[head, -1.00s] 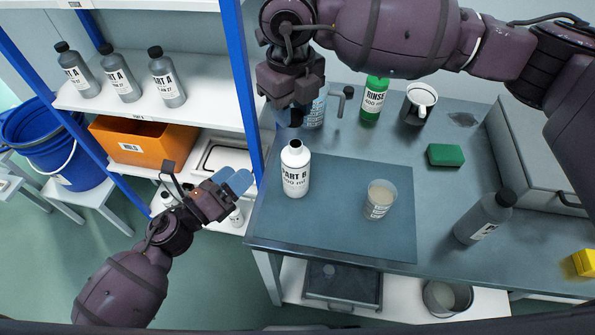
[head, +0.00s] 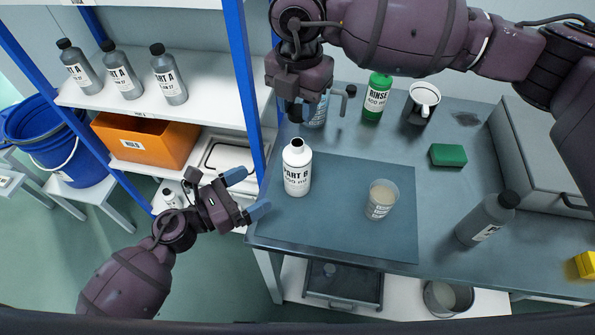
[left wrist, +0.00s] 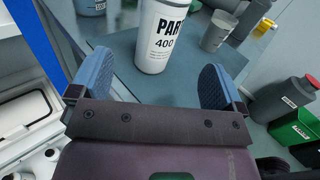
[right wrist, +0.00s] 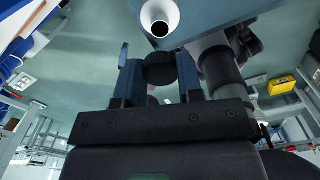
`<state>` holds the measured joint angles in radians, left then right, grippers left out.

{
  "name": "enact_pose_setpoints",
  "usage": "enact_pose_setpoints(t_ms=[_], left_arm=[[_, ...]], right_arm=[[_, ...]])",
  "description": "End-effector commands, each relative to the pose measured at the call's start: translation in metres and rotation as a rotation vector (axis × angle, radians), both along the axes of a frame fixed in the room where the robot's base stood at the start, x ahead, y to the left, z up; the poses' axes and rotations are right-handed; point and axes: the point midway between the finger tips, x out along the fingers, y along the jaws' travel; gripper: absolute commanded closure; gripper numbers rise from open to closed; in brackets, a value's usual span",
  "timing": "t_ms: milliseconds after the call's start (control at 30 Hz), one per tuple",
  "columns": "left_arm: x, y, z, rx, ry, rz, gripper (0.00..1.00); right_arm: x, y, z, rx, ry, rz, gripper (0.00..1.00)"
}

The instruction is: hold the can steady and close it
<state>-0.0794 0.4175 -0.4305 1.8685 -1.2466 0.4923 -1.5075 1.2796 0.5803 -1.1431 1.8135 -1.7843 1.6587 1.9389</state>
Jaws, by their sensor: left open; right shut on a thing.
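The can is a white bottle marked PART B (head: 297,172), upright on the blue-grey mat with its dark mouth uncovered. It also shows in the left wrist view (left wrist: 160,38) and from above in the right wrist view (right wrist: 158,14). My left gripper (head: 246,193) is open, just left of the bottle at the bench edge; in the left wrist view its blue fingers (left wrist: 157,78) point at the bottle, one to each side, apart from it. My right gripper (head: 294,108) is above the bottle, shut on a black ribbed cap (right wrist: 160,68). In the head view the cap is hard to make out.
A cup (head: 381,199) stands on the mat (head: 340,235) right of the bottle. A blue shelf post (head: 246,90) rises close left.

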Motion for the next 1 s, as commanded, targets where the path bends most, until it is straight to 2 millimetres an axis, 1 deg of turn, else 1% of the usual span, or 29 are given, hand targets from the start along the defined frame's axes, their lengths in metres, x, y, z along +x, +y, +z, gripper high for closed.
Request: enact_pose_setpoints(t_ms=[100, 233, 733, 867, 1000], left_arm=[[-0.001, -0.001, 0.000, 0.019, -0.029, -0.008, 0.05], [-0.001, -0.001, 0.000, 0.033, -0.049, -0.009, 0.05], [0.000, -0.002, 0.000, 0.038, -0.058, -0.008, 0.05], [0.005, -0.009, 0.000, 0.036, -0.058, -0.009, 0.05], [0.015, -0.025, 0.001, 0.036, -0.059, -0.010, 0.05]], right_arm=[[0.000, 0.000, 0.000, 0.000, 0.000, -0.087, 0.87], [0.000, 0.000, 0.000, 0.000, 0.000, -0.147, 0.87], [0.000, 0.000, 0.000, 0.000, 0.000, -0.171, 0.87], [0.000, 0.000, 0.000, 0.000, 0.000, -0.171, 0.87], [0.000, 0.000, 0.000, 0.000, 0.000, -0.170, 0.87]])
